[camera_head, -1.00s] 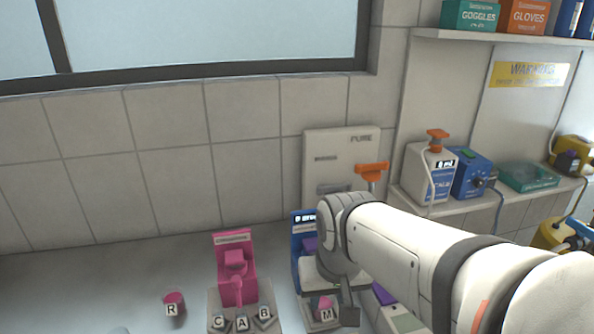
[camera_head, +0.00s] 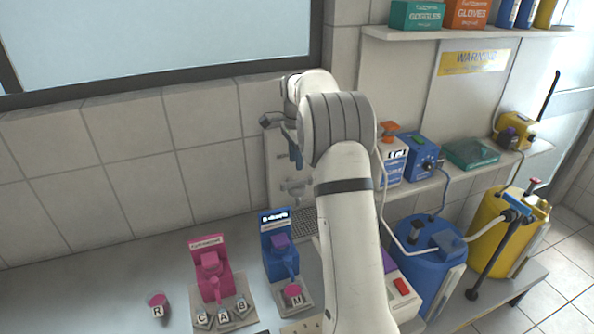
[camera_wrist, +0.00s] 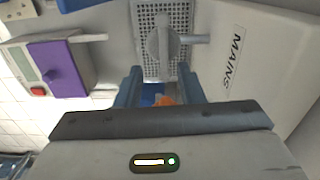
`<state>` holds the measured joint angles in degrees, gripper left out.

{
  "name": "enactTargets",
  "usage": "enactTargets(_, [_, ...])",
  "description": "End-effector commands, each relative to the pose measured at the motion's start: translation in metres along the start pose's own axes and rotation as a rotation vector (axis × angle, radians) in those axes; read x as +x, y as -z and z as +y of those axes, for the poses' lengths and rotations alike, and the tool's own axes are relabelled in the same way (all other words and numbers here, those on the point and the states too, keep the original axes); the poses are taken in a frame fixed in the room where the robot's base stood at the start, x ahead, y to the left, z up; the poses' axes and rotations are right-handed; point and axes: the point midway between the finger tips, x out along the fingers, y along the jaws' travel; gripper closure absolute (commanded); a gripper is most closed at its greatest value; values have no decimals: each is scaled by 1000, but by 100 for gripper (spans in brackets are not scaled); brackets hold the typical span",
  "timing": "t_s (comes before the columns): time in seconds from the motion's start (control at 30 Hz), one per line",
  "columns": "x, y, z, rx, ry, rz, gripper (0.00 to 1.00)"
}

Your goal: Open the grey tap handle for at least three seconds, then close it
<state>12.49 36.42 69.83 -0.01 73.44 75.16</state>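The white wall panel (camera_head: 277,150) stands against the tiled wall behind the bench. A grey tap (camera_head: 293,189) sticks out low on it; its grey handle (camera_wrist: 160,42) shows in the wrist view above a perforated grid. The panel (camera_wrist: 245,60) there carries the word MAINS. My gripper (camera_head: 294,152) is in front of the panel, above the tap. In the wrist view its two blue fingers (camera_wrist: 159,86) are apart, with the grey handle beyond their tips. A bit of orange and blue shows between them; I cannot tell what it is. My arm hides the panel's right side.
A pink device (camera_head: 210,263) and a blue device (camera_head: 278,245) stand on the bench below. A shelf with a bottle (camera_head: 393,163) and a blue box (camera_head: 423,150) lies to the right. Blue and yellow drums (camera_head: 510,225) stand further right.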

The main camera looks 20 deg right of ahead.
Motion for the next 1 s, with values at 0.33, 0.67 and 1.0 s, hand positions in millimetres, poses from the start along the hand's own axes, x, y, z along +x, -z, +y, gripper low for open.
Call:
enactTargets(0.33, [34, 6, -6, 44, -10, -3, 65])
enactTargets(0.67, [76, 6, -6, 43, -7, -2, 65])
enactTargets(1.0, [82, 7, -6, 43, -5, -1, 66])
